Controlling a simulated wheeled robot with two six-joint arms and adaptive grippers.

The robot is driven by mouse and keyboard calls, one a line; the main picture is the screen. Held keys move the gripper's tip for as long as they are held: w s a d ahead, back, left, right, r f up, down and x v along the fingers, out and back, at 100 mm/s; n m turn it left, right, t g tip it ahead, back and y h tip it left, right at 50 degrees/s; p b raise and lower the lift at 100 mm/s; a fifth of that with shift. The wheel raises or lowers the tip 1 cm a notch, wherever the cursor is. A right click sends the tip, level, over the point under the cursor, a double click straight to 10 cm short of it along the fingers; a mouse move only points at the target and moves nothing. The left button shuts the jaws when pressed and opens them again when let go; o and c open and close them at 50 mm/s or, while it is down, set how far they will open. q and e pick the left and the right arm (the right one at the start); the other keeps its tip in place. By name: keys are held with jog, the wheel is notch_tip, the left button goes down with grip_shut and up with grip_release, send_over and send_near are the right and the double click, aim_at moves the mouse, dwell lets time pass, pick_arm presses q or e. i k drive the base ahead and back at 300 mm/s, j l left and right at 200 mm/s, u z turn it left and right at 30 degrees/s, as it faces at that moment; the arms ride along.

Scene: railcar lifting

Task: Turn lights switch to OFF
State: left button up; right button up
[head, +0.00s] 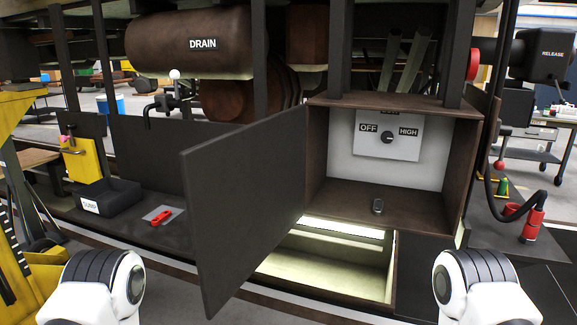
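The lights switch is a round black knob (387,137) on a pale panel (375,165) at the back of an open brown cabinet (345,197), right of centre in the head view. An OFF label (369,127) is to the knob's left and a HIGH label (408,132) to its right. Another label above the knob is partly hidden by the cabinet's top edge. A small light mark shows on the knob's right side, but the setting is too small to read surely. Only my white and black arm links show at the bottom corners; neither gripper is visible.
The cabinet's dark door (245,205) stands open to the left and juts forward. A small dark object (378,206) lies on the cabinet floor. A lit compartment (330,262) is below. A red-handled lamp or tool (533,217) stands at right. The cabinet front is clear.

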aim_at(387, 136)
jog(key=i+j+z, duration=0.25)
jog(key=j, duration=0.15)
jog(key=i+j+z, duration=0.2)
jog(key=j, duration=0.2)
jog(key=j+z, duration=0.25)
jog(key=j, duration=0.15)
jog(key=i+j+z, duration=0.1)
jog(key=j+z, duration=0.15)
jog(key=j, duration=0.25)
jog(key=j+z, duration=0.2)
jog(key=j, duration=0.3)
jog(key=i, duration=0.05)
